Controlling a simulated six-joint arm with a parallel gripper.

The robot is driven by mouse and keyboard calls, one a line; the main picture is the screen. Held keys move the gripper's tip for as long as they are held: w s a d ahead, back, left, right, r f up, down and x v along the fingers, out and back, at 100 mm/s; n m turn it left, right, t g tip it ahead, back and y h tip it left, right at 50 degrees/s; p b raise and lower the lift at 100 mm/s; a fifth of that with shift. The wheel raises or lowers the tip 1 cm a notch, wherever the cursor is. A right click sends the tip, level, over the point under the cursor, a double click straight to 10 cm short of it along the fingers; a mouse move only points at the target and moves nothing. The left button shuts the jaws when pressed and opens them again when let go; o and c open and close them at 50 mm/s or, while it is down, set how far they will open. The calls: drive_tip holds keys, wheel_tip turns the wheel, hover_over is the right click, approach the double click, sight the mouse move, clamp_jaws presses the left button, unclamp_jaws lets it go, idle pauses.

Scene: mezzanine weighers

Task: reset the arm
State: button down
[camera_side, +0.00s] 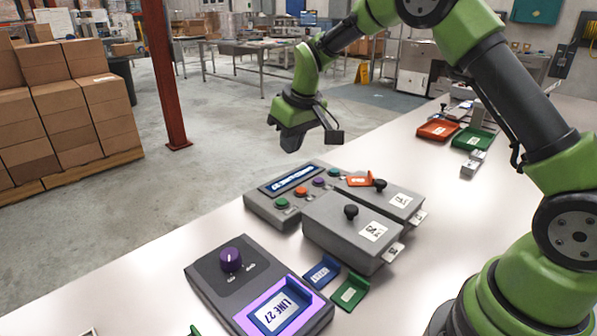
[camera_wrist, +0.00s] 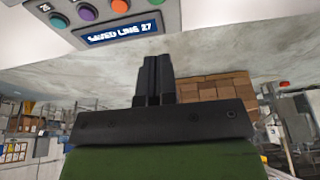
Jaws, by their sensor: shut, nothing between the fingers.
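My gripper (camera_side: 291,143) hangs in the air above and beyond the far edge of the table, past the grey button panel (camera_side: 262,205). In the wrist view its two dark fingers (camera_wrist: 158,62) stand side by side, pressed together with nothing between them. The button panel also shows at the top of the wrist view (camera_wrist: 190,18), apart from the fingers. Its blue display (camera_wrist: 122,31) reads "SAVED LINE 27". It carries several coloured buttons.
Two grey lidded boxes with black knobs (camera_side: 351,212) stand beside the panel. A dial unit (camera_side: 220,285) with a purple knob and a "LINE 27" screen sits in front. Blue (camera_side: 322,272) and green (camera_side: 350,292) small trays lie beside it. Red (camera_side: 438,130) and green trays lie farther back.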

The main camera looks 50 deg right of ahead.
drive_tip(key=s+a+r+m+t, duration=0.1)
drive_tip(key=s+a+r, duration=0.1)
drive_tip(key=s+r, duration=0.55)
drive_tip(key=s+a+r+m+t+y, duration=0.1)
drive_tip(key=s+a+r, duration=0.1)
drive_tip(key=s, duration=0.8)
drive_tip(key=s+a+r+m+t+y, duration=0.1)
drive_tip(key=s+a+r+m, duration=0.1)
drive_tip(key=s, duration=0.8)
drive_tip(key=shift+s+r+t, duration=0.3)
drive_tip(key=shift+s+r, duration=0.1)
drive_tip(key=shift+r, duration=0.35)
